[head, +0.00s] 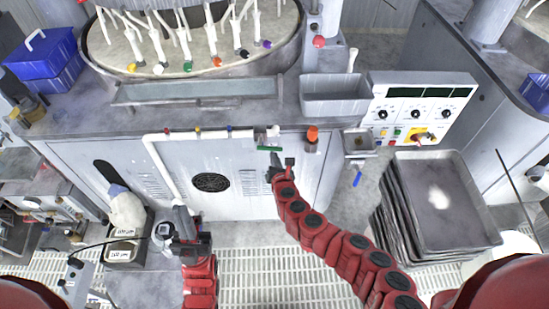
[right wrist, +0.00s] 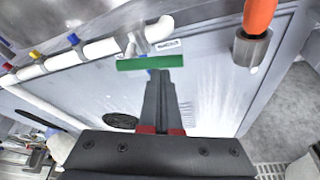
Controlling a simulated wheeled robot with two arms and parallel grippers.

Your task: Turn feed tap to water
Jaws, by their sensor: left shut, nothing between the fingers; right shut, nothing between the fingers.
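The feed tap has a long green handle (head: 270,148) under the right end of a white pipe (head: 215,134) on the machine's front panel. In the right wrist view the green handle (right wrist: 150,62) lies nearly level, with a white pipe fitting (right wrist: 132,42) above it and a small label (right wrist: 167,46) beside it; its lettering is too small to read. My right gripper (head: 273,160) is shut and empty, its tips just below the handle's middle; I cannot tell if they touch. My left gripper (head: 180,212) is shut and empty, low at the left, away from the tap.
An orange-handled item (head: 312,134) sits in a metal holder right of the tap. Small red, yellow and blue valves line the pipe. A grey bin (head: 348,97) and control panel (head: 420,105) stand at right. Stacked trays (head: 440,195) stand beside my right arm.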

